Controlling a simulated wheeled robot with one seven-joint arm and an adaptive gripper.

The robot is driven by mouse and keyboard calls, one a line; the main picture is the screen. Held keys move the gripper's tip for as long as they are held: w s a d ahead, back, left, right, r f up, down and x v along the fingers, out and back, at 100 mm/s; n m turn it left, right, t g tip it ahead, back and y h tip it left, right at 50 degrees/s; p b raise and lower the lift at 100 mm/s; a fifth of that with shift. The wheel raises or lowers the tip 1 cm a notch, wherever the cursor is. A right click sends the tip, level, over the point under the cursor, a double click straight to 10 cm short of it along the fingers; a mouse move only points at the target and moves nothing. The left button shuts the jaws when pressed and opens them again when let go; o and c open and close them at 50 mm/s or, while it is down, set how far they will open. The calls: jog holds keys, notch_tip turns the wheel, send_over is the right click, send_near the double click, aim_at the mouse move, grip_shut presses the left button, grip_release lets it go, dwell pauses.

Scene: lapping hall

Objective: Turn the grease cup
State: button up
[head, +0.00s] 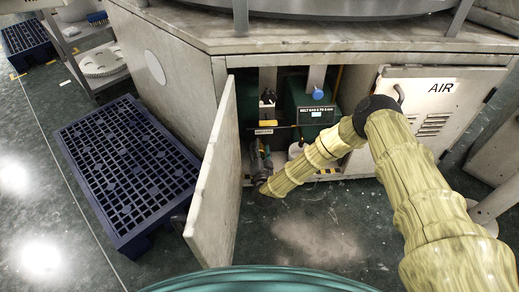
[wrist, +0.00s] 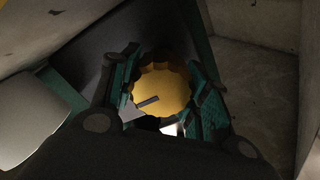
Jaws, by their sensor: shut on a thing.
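The grease cup (wrist: 160,88) shows in the wrist view as a yellow cap with a scalloped edge and a short dark mark on its face. My gripper (wrist: 163,78) is shut on it, with one dark-and-green finger on its left side and one on its right. What lies under the cup is mostly hidden. In the head view my arm in its pale yellow sleeve reaches into the open cabinet under the machine. The cup cannot be made out there.
The open cabinet door (head: 214,185) stands at the left of the opening. A dark green belt guard (head: 318,98) and a blue knob (head: 318,94) are inside. A blue pallet (head: 125,170) lies on the floor at left.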

dwell(0.4)
jog(key=o, duration=1)
jog(key=s, duration=0.8)
jog(key=s+d, duration=0.1)
jog(key=s, duration=0.3)
